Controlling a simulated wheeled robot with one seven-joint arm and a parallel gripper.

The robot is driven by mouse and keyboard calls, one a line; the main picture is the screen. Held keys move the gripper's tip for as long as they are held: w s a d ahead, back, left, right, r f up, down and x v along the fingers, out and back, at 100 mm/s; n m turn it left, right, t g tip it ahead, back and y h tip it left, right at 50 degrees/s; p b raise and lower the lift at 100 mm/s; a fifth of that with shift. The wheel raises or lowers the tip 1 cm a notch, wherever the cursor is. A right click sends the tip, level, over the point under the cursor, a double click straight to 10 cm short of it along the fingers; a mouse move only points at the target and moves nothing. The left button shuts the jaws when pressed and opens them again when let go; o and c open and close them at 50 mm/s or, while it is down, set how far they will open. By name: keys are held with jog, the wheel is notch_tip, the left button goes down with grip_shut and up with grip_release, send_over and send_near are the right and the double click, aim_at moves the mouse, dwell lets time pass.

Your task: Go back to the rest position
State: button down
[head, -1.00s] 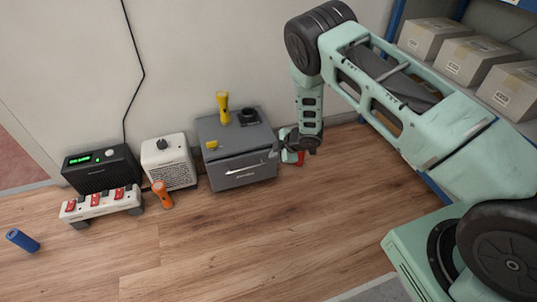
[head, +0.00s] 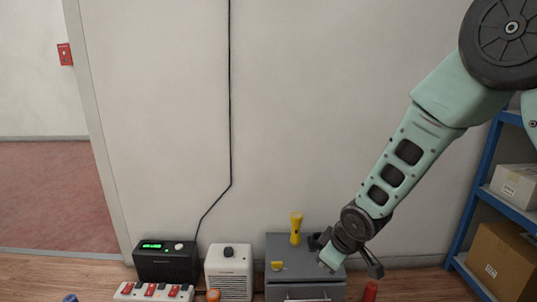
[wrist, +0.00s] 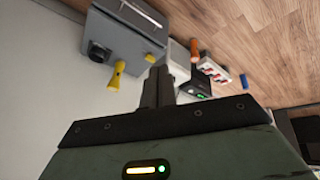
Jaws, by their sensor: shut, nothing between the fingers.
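My gripper (wrist: 157,87) shows in the wrist view as two dark fingers close together, shut and empty. In the head view, my arm hangs down on the right, and its hand end is in front of the wall, over the right side of the grey drawer box (head: 290,250). The hand overlaps the box in the picture; I cannot tell the exact gap. The fingertips are hard to make out there. The wrist view shows the grey box (wrist: 130,35) at upper left, apart from the fingers.
A yellow flashlight (head: 296,228) and yellow block (head: 277,266) are on the box. Left of it are a white heater (head: 229,270), a black radio (head: 166,263) and a power strip (head: 150,291). A red object (head: 370,290) stands at right, near blue shelving (head: 474,190) with cartons.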

jog(key=s+r+m+g+h+p, duration=0.15)
jog(key=s+r, duration=0.35)
jog(key=s, duration=0.5)
jog(key=s+r+g, duration=0.2)
jog(key=s+r, duration=0.3)
jog(key=s, duration=0.5)
jog(key=s+r+m+g, duration=0.1)
jog(key=s+r, duration=0.4)
jog(key=s, duration=0.5)
notch_tip(320, 180, up, 32)
jog(key=p, duration=3.3)
jog(key=shift+w+r, duration=0.15)
jog(key=shift+r, duration=0.1)
